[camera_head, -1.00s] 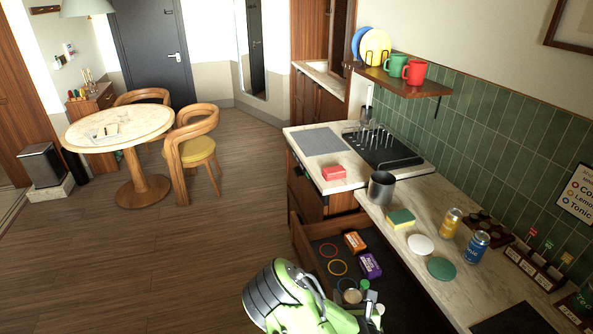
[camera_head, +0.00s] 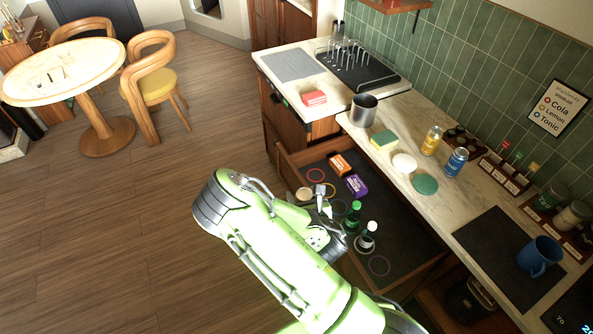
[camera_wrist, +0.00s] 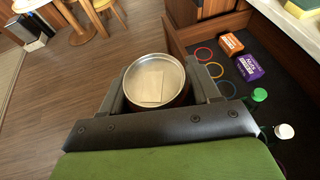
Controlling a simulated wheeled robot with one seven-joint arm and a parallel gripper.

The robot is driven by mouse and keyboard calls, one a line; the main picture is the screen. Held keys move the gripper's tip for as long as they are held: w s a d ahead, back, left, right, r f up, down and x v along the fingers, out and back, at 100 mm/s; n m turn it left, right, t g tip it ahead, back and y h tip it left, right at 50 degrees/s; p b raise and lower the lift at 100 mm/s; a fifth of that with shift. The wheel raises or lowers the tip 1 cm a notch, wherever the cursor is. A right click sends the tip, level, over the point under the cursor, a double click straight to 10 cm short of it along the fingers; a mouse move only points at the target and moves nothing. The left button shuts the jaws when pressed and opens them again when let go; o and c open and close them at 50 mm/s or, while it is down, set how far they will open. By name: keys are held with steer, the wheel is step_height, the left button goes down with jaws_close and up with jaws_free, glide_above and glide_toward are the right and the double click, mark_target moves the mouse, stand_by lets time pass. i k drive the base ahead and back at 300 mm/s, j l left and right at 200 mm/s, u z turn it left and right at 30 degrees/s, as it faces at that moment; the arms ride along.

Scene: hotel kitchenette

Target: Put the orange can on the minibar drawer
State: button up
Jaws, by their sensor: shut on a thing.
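My gripper (camera_head: 318,195) is shut on a round tin (camera_wrist: 155,82) with a silver rim, a pale lid and a brownish side. The tin (camera_head: 304,193) shows over the front edge of the open minibar drawer (camera_head: 293,160); its height above it is unclear. A yellow-orange can (camera_head: 432,140) stands upright on the counter, next to a blue can (camera_head: 456,160). Inside the drawer are coloured rings, an orange box (camera_head: 340,165), a purple box (camera_head: 357,185), a green bottle (camera_head: 353,216) and a dark bottle with a white cap (camera_head: 367,236).
The counter (camera_head: 400,205) holds a metal cup (camera_head: 364,109), a sponge (camera_head: 384,140), a white disc (camera_head: 404,163), a green disc (camera_head: 425,184) and a blue mug (camera_head: 540,256). Open floor lies left of the drawer.

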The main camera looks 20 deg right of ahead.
mark_target(316, 175)
steer(key=i+j+u, duration=0.1)
steer(key=i+u, duration=0.25)
steer(key=i, duration=0.6)
